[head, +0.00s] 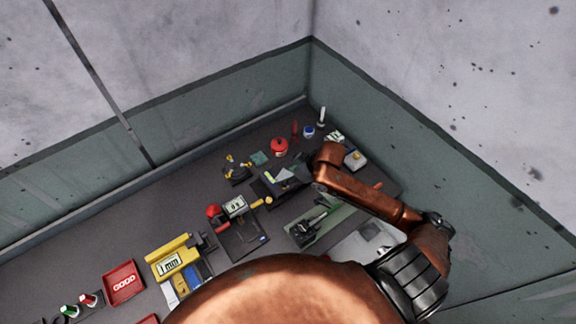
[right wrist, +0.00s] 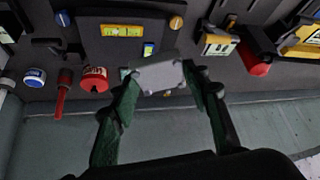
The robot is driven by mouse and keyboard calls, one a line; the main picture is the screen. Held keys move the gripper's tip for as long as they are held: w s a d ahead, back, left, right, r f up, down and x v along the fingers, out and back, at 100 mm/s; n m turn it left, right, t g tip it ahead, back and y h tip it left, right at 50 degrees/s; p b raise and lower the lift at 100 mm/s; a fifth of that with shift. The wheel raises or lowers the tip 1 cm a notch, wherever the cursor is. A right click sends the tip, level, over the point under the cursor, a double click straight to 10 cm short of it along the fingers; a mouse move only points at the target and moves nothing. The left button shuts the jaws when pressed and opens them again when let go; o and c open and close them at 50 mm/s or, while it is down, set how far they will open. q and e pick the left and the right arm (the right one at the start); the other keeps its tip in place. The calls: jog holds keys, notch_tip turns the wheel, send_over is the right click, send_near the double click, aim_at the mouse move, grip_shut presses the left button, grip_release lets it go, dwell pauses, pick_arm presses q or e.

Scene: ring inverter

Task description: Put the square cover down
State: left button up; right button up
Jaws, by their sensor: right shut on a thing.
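My right gripper (right wrist: 158,72) is shut on the square cover (right wrist: 157,77), a small light grey plate with rounded corners. The cover sits between the two dark green fingertips in the right wrist view. It appears in front of a dark tray (right wrist: 92,44) that carries a yellow-green piece; I cannot tell the height of the cover above the bench. In the head view my copper right arm reaches in from the right, and its wrist hides most of the gripper and the cover. My left gripper is not in view.
A red round container (head: 279,147) and a blue-and-white roll (head: 308,132) stand near the back corner. A green board (head: 337,218) with a dark device lies right of centre. A yellow meter (head: 172,258) and a red GOOD tray (head: 123,283) lie at the left.

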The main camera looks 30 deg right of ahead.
jog(key=w+d+f, duration=0.2)
jog(key=w, duration=0.1)
jog(key=w+d+f+p, duration=0.1)
jog(key=w+d+f, duration=0.1)
jog(key=w+f, duration=0.1)
jog(key=w+d+f, duration=0.2)
jog(key=w+f, duration=0.1)
jog(key=w, duration=0.1)
jog(key=shift+w+d+f+p, duration=0.15)
jog(key=shift+w+f+p, duration=0.1)
jog(key=shift+p, duration=0.15)
jog(key=shift+w+d+f, duration=0.2)
jog(key=shift+w+f, duration=0.1)
jog(key=shift+f, duration=0.2)
notch_tip(320, 180, down, 2)
jog(key=shift+f+p, duration=0.1)
jog(key=shift+p, duration=0.45)
jog(key=shift+f, duration=0.45)
jog(key=o, duration=1.3)
jog(key=shift+f, duration=0.1)
